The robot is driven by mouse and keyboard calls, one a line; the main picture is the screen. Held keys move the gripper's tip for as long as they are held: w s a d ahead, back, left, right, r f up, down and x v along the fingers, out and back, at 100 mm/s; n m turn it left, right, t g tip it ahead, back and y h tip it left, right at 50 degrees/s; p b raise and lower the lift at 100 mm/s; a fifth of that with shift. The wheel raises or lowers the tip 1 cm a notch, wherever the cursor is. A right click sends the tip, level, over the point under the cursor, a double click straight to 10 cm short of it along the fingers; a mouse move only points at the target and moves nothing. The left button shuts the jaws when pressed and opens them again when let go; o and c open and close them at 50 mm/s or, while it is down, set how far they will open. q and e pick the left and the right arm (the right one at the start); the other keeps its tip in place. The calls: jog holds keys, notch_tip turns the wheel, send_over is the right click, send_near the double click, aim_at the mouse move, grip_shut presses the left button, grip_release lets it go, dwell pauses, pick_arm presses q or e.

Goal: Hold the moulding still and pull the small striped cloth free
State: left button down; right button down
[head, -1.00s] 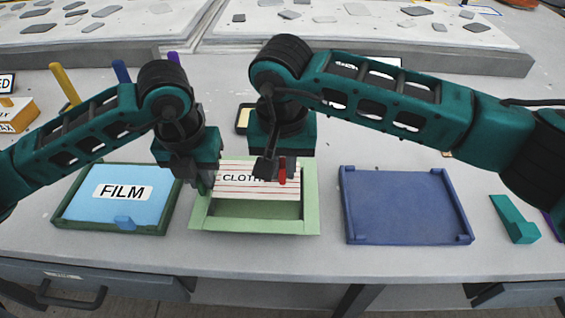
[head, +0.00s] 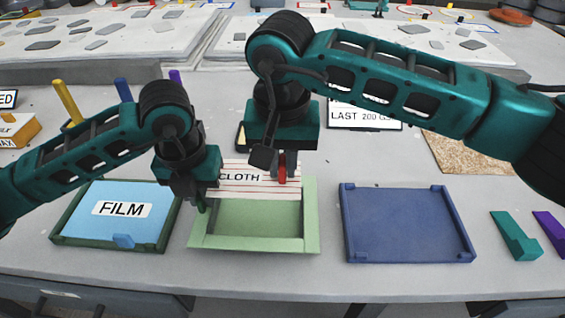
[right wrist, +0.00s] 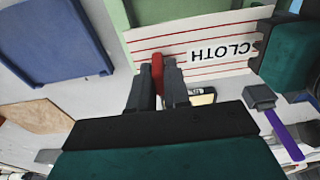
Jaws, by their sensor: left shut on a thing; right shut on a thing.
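The moulding is a light green frame-shaped tray (head: 253,245) in the middle of the bench. The small striped cloth (head: 238,187), white with red lines and marked CLOTH, lies over the tray's far part and reaches past its back edge. In the right wrist view the cloth (right wrist: 225,32) looks flat. My right gripper (head: 282,168) is shut on a red tab (right wrist: 157,72) at the cloth's far edge. My left gripper (head: 203,200) is shut at the tray's left rim, where a dark green piece shows between its fingers; the exact contact is partly hidden.
A green tray with blue film (head: 75,215) stands close on the left, and an empty blue tray (head: 405,225) on the right. Teal (head: 513,235) and purple (head: 550,232) blocks lie at far right. Coloured posts (head: 66,100) stand behind my left arm.

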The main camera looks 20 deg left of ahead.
pick_arm(q)
jog(key=c, duration=1)
grip_release()
jog(key=shift+c, duration=0.2)
jog(key=shift+o, duration=0.2)
jog(key=shift+d, duration=0.15)
pick_arm(e)
jog(key=shift+s+a, duration=0.1)
pick_arm(q)
jog(key=shift+d, duration=0.1)
pick_arm(e)
jog(key=shift+a, duration=0.1)
pick_arm(q)
jog(key=r, duration=0.6)
jog(key=s+r, duration=0.1)
jog(key=r, duration=0.2)
jog(key=shift+r, duration=0.25)
pick_arm(e)
jog(key=c, duration=1.7)
grip_release()
jog(key=shift+c, duration=0.4)
grip_shut()
pick_arm(q)
jog(key=shift+s+r, duration=0.2)
jog(key=shift+r, duration=1.05)
pick_arm(e)
jog(key=shift+r, duration=0.15)
